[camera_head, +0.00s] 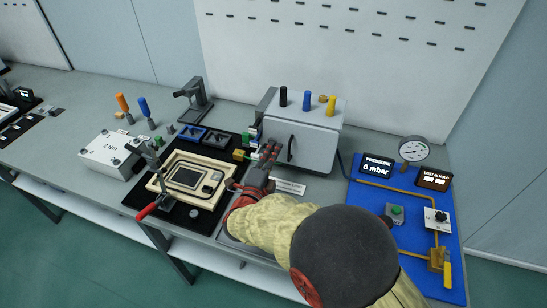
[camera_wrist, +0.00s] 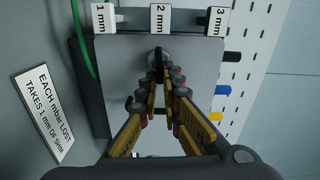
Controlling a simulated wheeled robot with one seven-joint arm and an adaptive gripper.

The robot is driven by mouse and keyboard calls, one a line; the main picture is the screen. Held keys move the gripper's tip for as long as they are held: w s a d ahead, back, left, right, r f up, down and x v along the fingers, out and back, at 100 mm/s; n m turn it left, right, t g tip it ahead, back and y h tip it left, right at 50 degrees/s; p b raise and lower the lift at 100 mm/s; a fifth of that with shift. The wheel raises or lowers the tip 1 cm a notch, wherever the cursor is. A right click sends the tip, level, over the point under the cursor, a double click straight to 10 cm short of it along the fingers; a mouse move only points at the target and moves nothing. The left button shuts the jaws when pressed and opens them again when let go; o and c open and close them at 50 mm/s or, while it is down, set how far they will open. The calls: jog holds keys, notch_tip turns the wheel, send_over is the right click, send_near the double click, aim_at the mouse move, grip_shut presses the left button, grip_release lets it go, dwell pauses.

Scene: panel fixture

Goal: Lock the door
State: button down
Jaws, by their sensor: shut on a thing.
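The grey box (camera_head: 312,132) stands on the bench, and its front door appears closed. A dark curved handle (camera_head: 291,147) is on that front. My gripper (camera_head: 271,150) is at the left part of the box front, left of the handle. In the wrist view my gripper (camera_wrist: 158,80) has its fingers converging, shut on a small dark knob (camera_wrist: 157,54) against the grey panel (camera_wrist: 128,72). The fingers partly hide the knob, so I cannot tell its full shape or turn.
A sign (camera_wrist: 44,115) about shim lies on the bench by the box. Several coloured pegs (camera_head: 307,100) stand on top of the box. A blue gauge panel (camera_head: 415,215) is at right. A black mat (camera_head: 130,200) with a clamped frame (camera_head: 190,180) is at left.

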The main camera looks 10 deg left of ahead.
jog(key=shift+f+m+b, duration=0.15)
jog(key=shift+m+b, duration=0.35)
jog(key=c, duration=2)
grip_release()
jog(key=shift+s, duration=0.1)
jog(key=s, duration=0.7)
jog(key=s+a, duration=0.1)
jog(key=s, duration=0.3)
jog(key=shift+s, duration=0.35)
